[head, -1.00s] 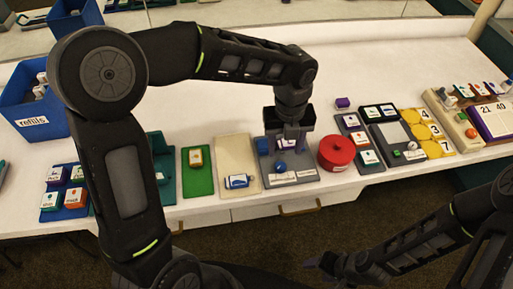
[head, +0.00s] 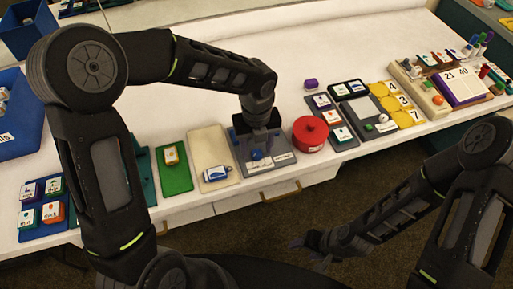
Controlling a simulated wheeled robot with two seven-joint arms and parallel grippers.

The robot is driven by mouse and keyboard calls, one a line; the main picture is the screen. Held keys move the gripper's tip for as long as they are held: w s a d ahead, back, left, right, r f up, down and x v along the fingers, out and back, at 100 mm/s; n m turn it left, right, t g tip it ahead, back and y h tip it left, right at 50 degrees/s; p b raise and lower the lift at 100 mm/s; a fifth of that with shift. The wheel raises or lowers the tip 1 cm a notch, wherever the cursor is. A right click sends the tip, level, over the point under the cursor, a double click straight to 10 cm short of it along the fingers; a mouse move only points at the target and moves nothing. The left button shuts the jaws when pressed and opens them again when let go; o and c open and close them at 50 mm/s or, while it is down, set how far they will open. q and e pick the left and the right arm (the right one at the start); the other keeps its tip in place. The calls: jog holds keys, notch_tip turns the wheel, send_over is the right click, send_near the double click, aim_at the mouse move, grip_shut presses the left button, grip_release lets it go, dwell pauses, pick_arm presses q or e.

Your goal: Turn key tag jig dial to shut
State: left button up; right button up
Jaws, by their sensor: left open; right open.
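The grey jig (head: 283,159) sits near the table's front edge, with pale labels along its front. I take it to be the key tag jig. A small blue knob (head: 257,154), which looks like its dial, stands on it; its setting is too small to read. My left gripper (head: 257,139) is open, pointing down over the jig just behind the knob. It hides the jig's rear part, and I cannot tell whether it touches the knob. My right gripper (head: 312,246) is open and empty, low in front of the table, away from the jig.
A red round container (head: 310,133) stands close right of the jig. A beige board (head: 208,145) with a blue-and-white item (head: 216,173) lies to its left, then a green board (head: 176,181). More boards and blocks fill the right side. The table's back is clear.

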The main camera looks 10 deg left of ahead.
pick_arm(q)
jog(key=shift+f, duration=0.65)
grip_shut()
